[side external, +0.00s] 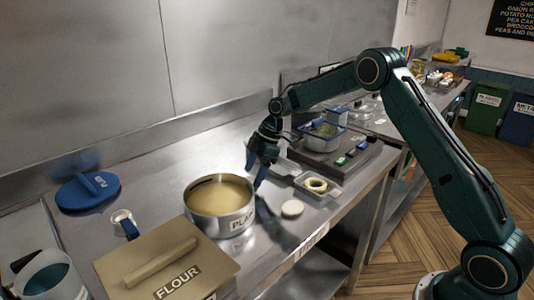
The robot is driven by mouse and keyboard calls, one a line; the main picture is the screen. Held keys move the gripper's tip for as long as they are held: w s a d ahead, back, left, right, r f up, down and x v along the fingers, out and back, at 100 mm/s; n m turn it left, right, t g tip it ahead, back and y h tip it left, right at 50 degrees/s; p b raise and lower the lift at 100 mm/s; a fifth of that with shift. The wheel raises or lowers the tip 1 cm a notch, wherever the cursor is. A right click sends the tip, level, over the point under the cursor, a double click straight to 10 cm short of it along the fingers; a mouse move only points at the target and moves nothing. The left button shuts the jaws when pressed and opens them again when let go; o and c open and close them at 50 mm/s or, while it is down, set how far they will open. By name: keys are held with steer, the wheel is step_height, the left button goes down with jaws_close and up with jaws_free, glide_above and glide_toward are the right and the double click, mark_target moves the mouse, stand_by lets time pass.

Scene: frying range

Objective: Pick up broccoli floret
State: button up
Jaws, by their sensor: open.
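I cannot make out a broccoli floret in the side external view. My gripper (254,174) is open and points down above the steel counter (150,165). It is beside the far right rim of a steel pot (222,226) of pale beige batter or flour. The space between its fingers looks empty, though small detail there is hard to see. A small tray (333,191) with a pale ring (316,184) lies to the right of my gripper. A pale round disc (292,208) lies on the counter near the pot.
A fryer with a blue-rimmed basket (322,130) stands behind my gripper to the right. A box marked FLOUR (205,267), a small cup (122,221) and a blue lid (75,197) are at left. The counter behind the pot is clear.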

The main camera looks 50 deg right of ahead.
steer(key=shift+x, duration=1.05)
steer(key=shift+c, duration=0.2)
steer(key=c, duration=0.8)
